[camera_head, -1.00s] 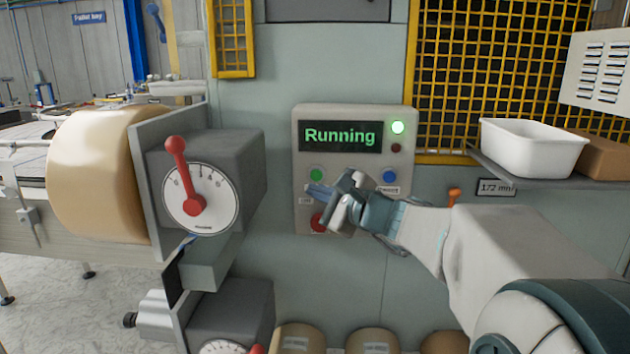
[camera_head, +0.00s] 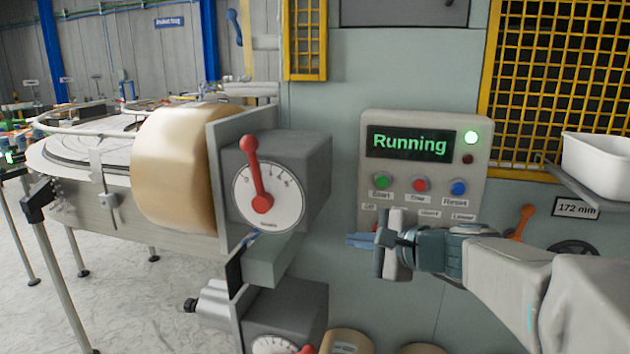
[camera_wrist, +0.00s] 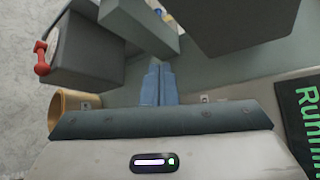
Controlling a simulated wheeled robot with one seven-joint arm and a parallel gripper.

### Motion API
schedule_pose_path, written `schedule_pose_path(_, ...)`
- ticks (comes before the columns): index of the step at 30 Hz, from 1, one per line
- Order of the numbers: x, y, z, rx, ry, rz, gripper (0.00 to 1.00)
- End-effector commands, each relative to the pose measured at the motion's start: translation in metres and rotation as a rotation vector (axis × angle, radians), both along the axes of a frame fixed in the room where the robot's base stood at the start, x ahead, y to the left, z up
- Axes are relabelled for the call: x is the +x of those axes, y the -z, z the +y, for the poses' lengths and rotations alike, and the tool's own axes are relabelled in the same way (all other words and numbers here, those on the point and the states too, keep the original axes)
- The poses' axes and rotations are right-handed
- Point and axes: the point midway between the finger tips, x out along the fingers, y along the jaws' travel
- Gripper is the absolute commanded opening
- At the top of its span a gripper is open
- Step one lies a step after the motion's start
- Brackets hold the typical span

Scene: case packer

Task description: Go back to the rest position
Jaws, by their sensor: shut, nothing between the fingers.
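My gripper (camera_head: 362,240) is in front of the lower part of the control panel (camera_head: 480,130) in the head view, pointing left. Its blue fingers (camera_wrist: 158,85) are together and empty in the wrist view. The panel display (camera_head: 410,143) reads "Running" in green, and the lamp (camera_head: 471,138) beside it is lit. A green button (camera_head: 382,181), a red button (camera_head: 420,184) and a blue button (camera_head: 458,187) show above my gripper. My gripper and wrist hide part of the panel's lower edge.
Left of the panel, a grey box with a dial and red lever (camera_head: 251,165) juts out next to a tan tape roll (camera_head: 170,170). A second dial box (camera_head: 290,310) is below. A white bin (camera_head: 598,165) sits on a shelf at right. A round conveyor table (camera_head: 75,160) stands at far left.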

Motion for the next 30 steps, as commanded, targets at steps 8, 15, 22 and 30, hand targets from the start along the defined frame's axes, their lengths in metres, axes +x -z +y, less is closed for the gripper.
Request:
schedule_pose_path(8,-0.082,0.075,0.027,-0.491,-0.341,0.064,0.00)
schedule_pose_path(15,-0.147,0.129,0.009,-0.917,-0.636,0.096,0.00)
schedule_pose_path(22,-0.188,0.158,-0.025,-1.266,-0.876,0.114,0.00)
schedule_pose_path(30,-0.201,0.165,-0.044,-1.419,-0.975,0.120,0.00)
